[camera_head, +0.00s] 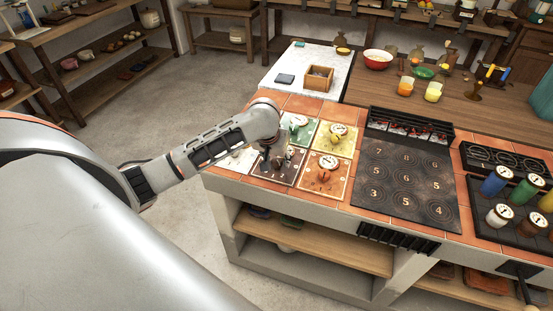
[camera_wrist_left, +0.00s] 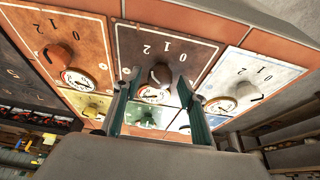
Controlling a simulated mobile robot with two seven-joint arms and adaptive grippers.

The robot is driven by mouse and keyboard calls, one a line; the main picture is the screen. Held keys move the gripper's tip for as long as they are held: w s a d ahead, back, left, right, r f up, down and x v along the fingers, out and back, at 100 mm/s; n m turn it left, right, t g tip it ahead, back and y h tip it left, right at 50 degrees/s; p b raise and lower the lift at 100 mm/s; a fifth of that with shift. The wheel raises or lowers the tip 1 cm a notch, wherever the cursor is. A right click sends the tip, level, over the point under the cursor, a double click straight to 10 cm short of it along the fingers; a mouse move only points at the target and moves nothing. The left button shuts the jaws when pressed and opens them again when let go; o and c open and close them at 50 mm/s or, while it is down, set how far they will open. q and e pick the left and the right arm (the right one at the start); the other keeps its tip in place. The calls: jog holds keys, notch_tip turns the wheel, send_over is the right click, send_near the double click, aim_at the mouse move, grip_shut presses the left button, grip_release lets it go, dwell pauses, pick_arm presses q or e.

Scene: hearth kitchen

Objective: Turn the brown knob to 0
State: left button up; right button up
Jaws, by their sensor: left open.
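The brown panel (camera_wrist_left: 207,50) shows in the middle of the left wrist view, upside down, with the marks 0, 1 and 2. Its brown knob (camera_wrist_left: 160,75) stands above a round white dial (camera_wrist_left: 153,94). My left gripper (camera_wrist_left: 156,76) is open, with one green-edged finger on each side of the knob; I cannot tell whether they touch it. Which mark the knob points to is unclear. In the head view my left gripper (camera_head: 271,158) is over the brown panel (camera_head: 287,180) and partly hides the knob. My right gripper is not in view.
An orange panel (camera_head: 333,187) and a white panel (camera_head: 238,160) flank the brown one. Green (camera_head: 309,137) and yellow (camera_head: 347,145) panels lie behind. A dark numbered plate (camera_head: 403,208) lies to the right. Colored canisters stand at far right.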

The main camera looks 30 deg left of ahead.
pick_arm(q)
jog(key=c, duration=1.1)
